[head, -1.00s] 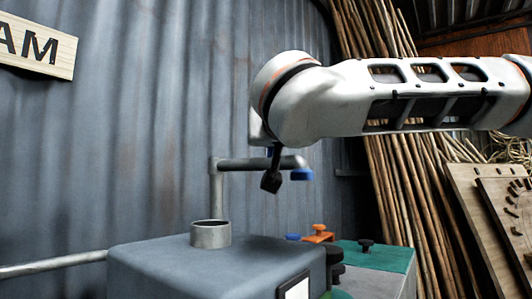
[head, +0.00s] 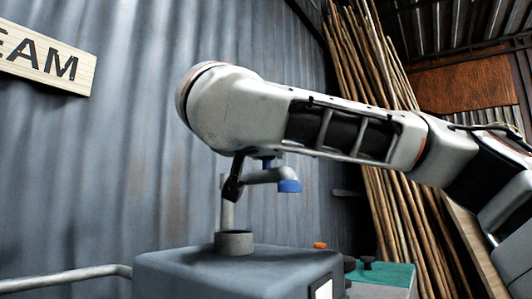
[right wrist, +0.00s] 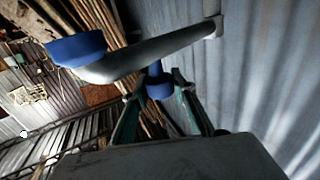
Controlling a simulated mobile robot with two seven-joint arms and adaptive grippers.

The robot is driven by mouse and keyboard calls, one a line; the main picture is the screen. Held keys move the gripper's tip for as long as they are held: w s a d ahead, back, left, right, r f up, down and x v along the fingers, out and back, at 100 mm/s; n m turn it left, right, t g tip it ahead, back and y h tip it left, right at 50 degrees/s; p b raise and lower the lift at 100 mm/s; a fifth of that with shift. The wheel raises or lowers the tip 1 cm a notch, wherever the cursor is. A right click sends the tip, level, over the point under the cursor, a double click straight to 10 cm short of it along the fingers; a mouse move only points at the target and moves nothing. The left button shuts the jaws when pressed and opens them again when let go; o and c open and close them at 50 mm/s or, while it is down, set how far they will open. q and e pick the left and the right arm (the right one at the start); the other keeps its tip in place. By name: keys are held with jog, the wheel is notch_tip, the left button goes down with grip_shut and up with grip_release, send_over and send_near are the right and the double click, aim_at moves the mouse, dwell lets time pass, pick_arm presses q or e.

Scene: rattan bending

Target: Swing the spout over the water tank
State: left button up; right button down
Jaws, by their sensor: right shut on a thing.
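The spout (head: 265,177) is a grey pipe on an upright post, ending in a blue tip (head: 289,186). It hangs to the right of and above the round collar (head: 235,243) on the grey tank (head: 220,272). A blue knob (head: 267,163) sits on the spout. My right gripper (head: 236,182) is at the spout, partly hidden under my wrist. In the right wrist view its fingers (right wrist: 160,105) are closed around the blue knob (right wrist: 158,86), with the spout pipe (right wrist: 160,50) and blue tip (right wrist: 75,48) beyond. My left gripper is not in view.
A corrugated metal wall (head: 130,150) stands behind. A grey side pipe (head: 65,278) runs left from the tank. A green-topped box (head: 380,276) with a dark knob stands to the right. Rattan poles (head: 370,120) lean against the back right.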

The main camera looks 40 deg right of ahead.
jog(key=shift+f, duration=0.1)
dwell(0.3)
jog(key=c, duration=1.6)
grip_release()
jog(key=shift+c, duration=0.2)
